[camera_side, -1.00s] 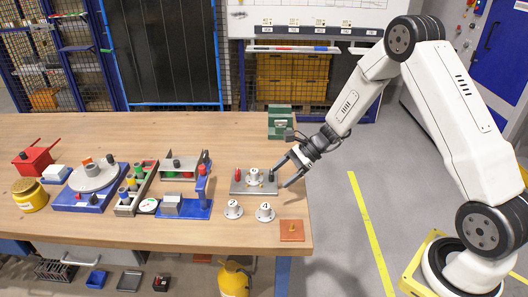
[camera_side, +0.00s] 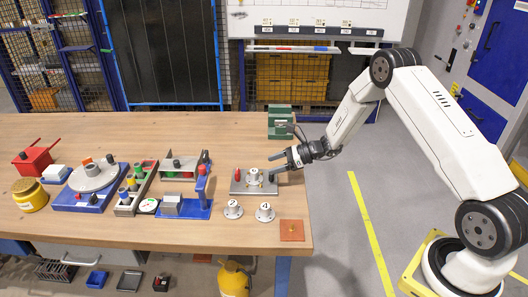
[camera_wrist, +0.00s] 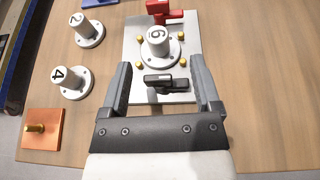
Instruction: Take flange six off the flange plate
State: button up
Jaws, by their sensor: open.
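Flange six (camera_wrist: 158,47), a pale round flange marked 6, stands upright on the grey flange plate (camera_wrist: 182,22); it also shows in the side view (camera_side: 254,177). Brass pins surround it. A red clamp (camera_wrist: 163,11) is at its far side and a black clamp (camera_wrist: 166,83) at its near side; I cannot tell whether they press on it. My gripper (camera_wrist: 163,88) is open and empty, its fingers spread on either side of the black clamp in the wrist view, short of the flange. In the side view my gripper (camera_side: 273,165) reaches in nearly level from the right.
Flange two (camera_wrist: 86,30) and flange four (camera_wrist: 72,80) stand on the table left of the plate in the wrist view. An orange square block (camera_wrist: 42,130) with a brass stud lies nearby. A green box (camera_side: 281,122) stands behind. Other fixtures crowd the table's left.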

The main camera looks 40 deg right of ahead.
aim_at(255, 171)
jog(key=shift+x, duration=2.75)
jog(key=shift+s+a+r, duration=0.1)
jog(key=shift+s+a, duration=0.05)
jog(key=shift+s, duration=0.05)
grip_shut()
